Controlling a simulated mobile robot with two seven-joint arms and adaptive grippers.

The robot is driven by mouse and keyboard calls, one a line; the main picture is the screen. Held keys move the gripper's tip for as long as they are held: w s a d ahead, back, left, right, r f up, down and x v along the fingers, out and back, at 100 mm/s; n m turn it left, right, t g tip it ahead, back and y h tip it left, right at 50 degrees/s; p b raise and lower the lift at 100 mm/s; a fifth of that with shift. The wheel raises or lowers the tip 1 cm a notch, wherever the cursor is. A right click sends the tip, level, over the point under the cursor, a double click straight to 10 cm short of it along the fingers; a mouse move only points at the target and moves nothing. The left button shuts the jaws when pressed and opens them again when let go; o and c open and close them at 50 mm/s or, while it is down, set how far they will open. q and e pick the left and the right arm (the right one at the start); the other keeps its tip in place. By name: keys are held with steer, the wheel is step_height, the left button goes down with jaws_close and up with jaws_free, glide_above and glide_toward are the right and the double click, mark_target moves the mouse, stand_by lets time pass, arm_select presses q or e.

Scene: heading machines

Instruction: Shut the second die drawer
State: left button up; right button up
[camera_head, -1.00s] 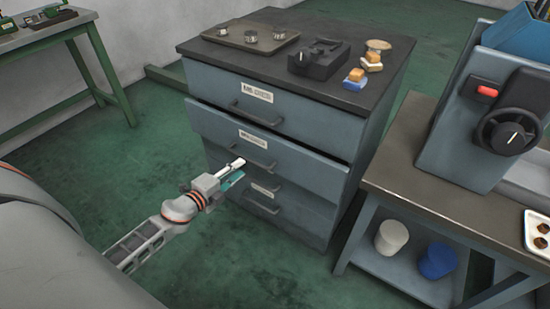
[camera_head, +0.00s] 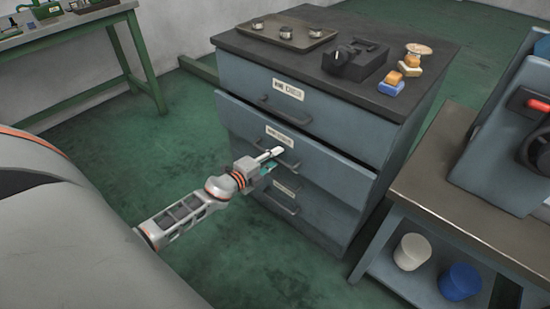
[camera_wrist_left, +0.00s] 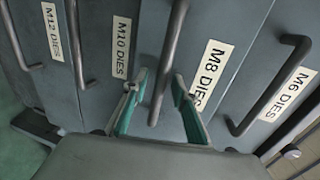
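The die cabinet (camera_head: 240,75) is grey-blue with stacked drawers. The second drawer, labelled M8 DIES, has its front (camera_head: 330,163) standing out, with a dark gap above it. Its label (camera_wrist_left: 210,75) and bar handle (camera_wrist_left: 168,60) show in the left wrist view. My left gripper (camera_head: 275,156) is at this drawer's handle. In the left wrist view, its green-edged fingers (camera_wrist_left: 160,100) are apart, one on each side of the handle bar; contact is not clear. My right gripper is not in view.
The top drawer (camera_head: 320,110), labelled M6 DIES, looks shut. A tray (camera_head: 325,40) with metal dies and a black block (camera_head: 353,62) are on the cabinet top. A workbench (camera_head: 440,200) stands close at right. Green floor (camera_head: 195,125) is clear at left.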

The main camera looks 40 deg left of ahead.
arm_select(q)
jaws_close()
steer(key=x, duration=0.3)
steer(key=shift+w+r, duration=0.3)
steer(key=shift+w, duration=0.2)
steer(key=shift+r, duration=0.15)
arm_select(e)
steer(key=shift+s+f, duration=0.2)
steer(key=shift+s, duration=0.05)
arm_select(q)
jaws_free()
steer(key=shift+w+d, duration=0.1)
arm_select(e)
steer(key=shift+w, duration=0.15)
arm_select(q)
steer(key=v, duration=1.2)
